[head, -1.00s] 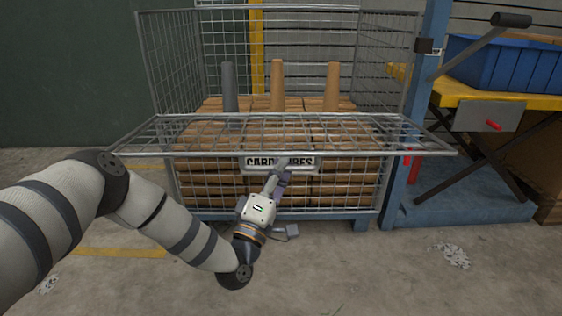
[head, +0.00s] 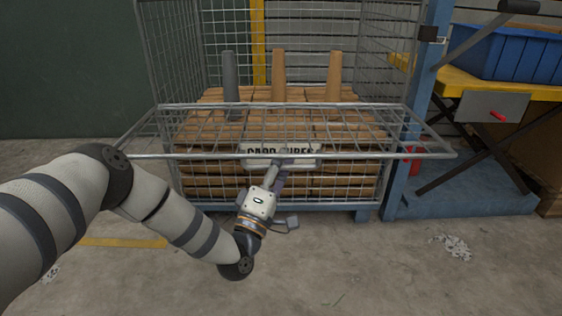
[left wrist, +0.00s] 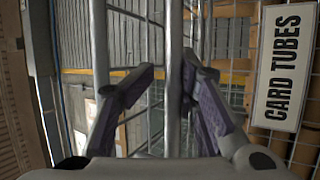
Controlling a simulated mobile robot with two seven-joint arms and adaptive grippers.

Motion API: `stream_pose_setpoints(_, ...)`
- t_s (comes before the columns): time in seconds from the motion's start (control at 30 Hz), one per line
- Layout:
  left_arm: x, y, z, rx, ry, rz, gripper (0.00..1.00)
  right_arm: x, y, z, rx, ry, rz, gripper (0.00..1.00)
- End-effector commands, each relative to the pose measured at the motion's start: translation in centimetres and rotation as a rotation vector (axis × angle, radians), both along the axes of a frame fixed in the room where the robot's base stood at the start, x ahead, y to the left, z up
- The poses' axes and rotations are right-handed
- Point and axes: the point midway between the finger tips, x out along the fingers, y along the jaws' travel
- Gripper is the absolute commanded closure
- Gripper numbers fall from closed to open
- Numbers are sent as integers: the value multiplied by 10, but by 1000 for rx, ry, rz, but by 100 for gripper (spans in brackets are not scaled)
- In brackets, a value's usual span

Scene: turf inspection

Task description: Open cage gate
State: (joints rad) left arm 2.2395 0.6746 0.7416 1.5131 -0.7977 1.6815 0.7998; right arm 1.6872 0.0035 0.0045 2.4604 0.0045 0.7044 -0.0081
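The wire cage gate (head: 340,125) is a mesh flap on the front of the cage. It is swung outward, close to level, with its front rail (head: 380,155) toward me. My left gripper (head: 282,163) reaches up to the middle of that rail from below. My right gripper is out of view.
The cage holds stacked brown card (head: 215,125) and several upright tubes (head: 278,75). A blue post (head: 408,150) stands at its right, beside a yellow-topped bench (head: 500,90) with a blue crate (head: 520,50).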

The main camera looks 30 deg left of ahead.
Motion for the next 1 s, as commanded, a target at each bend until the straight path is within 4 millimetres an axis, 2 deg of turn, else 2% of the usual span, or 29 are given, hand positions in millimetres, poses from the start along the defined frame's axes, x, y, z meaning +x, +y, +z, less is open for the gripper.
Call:
stream_pose_setpoints(0.23, -1, -2, 0, 0, -2, -4, 69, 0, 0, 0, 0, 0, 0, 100)
stream_pose_setpoints(0.33, -8, -3, -4, 0, 1, -7, 69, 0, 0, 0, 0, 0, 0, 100)
stream_pose_setpoints(0.7, -88, -10, -47, -1, 4, -3, 69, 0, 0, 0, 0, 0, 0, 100)
stream_pose_setpoints(0.83, -103, -12, -54, 1, 1, -2, 69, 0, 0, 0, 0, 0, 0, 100)
stream_pose_setpoints(1.0, -107, -12, -56, 0, 0, -1, 69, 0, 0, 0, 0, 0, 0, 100)
